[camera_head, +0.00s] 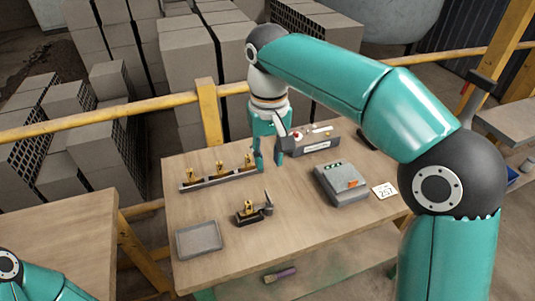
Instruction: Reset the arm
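My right arm, teal and black, reaches in from the right over the wooden table (290,235). Its gripper (268,160) points down above the back of the table, near the right end of a dark rail with several brass fittings (218,175). Its two teal fingers look apart, with nothing visible between them. Only a teal and black link of my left arm shows in the bottom left corner; its gripper is out of the picture.
On the table are a grey tray (199,240), a small brass-and-black fixture (251,210), a grey device with a display (341,184), a labelled box (312,140) and a white number card (384,190). A yellow rail (150,104) and brick stacks stand behind.

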